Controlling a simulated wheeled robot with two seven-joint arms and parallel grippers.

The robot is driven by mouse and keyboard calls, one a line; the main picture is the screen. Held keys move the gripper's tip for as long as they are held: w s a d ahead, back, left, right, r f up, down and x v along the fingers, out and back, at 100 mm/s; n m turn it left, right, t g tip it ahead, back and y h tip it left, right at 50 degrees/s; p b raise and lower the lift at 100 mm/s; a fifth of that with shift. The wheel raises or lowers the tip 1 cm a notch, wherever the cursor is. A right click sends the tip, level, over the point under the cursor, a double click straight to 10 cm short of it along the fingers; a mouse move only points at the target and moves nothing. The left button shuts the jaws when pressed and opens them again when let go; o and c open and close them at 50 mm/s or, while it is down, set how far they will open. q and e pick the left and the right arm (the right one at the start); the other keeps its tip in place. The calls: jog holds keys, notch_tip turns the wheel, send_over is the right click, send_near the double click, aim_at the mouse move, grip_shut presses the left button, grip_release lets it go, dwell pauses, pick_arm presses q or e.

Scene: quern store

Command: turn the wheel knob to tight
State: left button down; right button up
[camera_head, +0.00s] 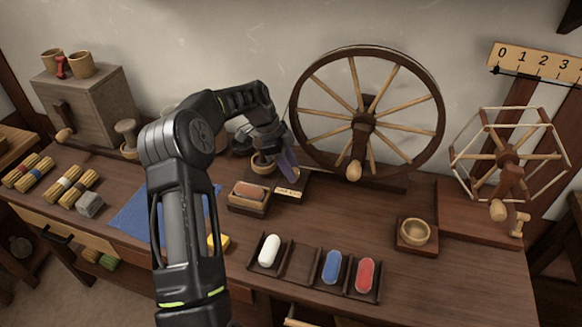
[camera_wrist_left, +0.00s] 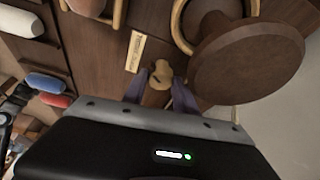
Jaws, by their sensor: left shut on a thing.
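A small tan wooden knob (camera_wrist_left: 162,76) sits between the purple fingers of my left gripper (camera_wrist_left: 160,92) in the left wrist view, and the fingers are shut on it. A pale label plate (camera_wrist_left: 135,50) lies beside it, and its lettering is too small to read. In the head view my left gripper (camera_head: 288,165) is at the middle of the bench, left of the large spoked wheel (camera_head: 436,130), and it hides the knob. The label plate (camera_head: 288,193) shows just below the fingers. My right gripper is in neither view.
A wide brown disc (camera_wrist_left: 255,55) is close to my left gripper's right in the wrist view. A slotted tray (camera_head: 300,262) with white, blue and red rolls stands at the front. A small bowl (camera_head: 414,232) and a winder (camera_head: 505,160) are at right.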

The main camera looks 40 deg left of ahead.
pick_arm(q)
jog(key=shift+m+g, duration=0.4)
jog(key=shift+m, duration=0.5)
jog(key=c, duration=1)
grip_release()
jog(key=p+v, duration=0.1)
jog(key=v, duration=0.6)
jog(key=shift+a+r+p, duration=0.25)
jog(key=shift+r+p, duration=0.05)
jog(key=shift+r, duration=0.05)
jog(key=shift+s, duration=0.15)
